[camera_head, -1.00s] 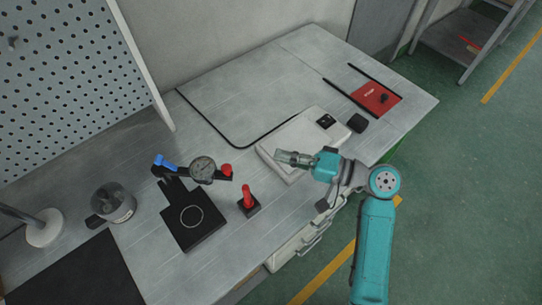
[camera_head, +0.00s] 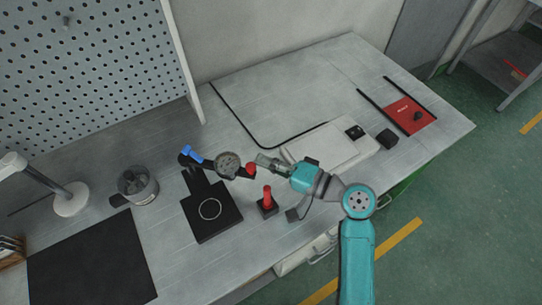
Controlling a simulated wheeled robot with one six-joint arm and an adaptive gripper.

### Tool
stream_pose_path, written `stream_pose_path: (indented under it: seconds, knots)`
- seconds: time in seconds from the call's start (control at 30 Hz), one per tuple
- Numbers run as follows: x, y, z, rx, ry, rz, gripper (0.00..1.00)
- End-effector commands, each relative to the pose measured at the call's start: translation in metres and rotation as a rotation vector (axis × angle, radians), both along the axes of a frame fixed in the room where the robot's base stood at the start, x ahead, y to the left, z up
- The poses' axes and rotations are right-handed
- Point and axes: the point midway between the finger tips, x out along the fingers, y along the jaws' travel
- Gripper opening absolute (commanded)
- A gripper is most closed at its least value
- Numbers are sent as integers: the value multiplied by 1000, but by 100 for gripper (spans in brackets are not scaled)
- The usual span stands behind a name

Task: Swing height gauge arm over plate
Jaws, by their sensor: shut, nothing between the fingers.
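The height gauge has a dark arm (camera_head: 206,165) with a round dial (camera_head: 227,165), a blue knob (camera_head: 193,153) at its left end and a red knob (camera_head: 251,169) at its right end. The arm points right, across the back of the black plate (camera_head: 212,222), which bears a white ring. My gripper (camera_head: 261,161) is shut and empty, with its tip right beside the red knob. I cannot tell whether they touch. A red-handled tool (camera_head: 267,195) stands upright on a black base in front of the gripper.
A white flat device (camera_head: 322,147) lies under and behind my arm. A black block (camera_head: 387,139) and a red pad (camera_head: 409,115) are at the right.

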Motion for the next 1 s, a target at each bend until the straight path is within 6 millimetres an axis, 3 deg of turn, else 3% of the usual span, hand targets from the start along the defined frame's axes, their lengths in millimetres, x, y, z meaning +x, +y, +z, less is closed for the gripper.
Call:
stream_pose_path:
  seconds: [0.27, 0.6, 1.0]
  knots:
    - [-1, 0, 0, 0, 0, 0, 0]
    - [-29, 4, 0, 0, 0, 1, 0]
    - [-27, 5, 1, 1, -1, 0, 0]
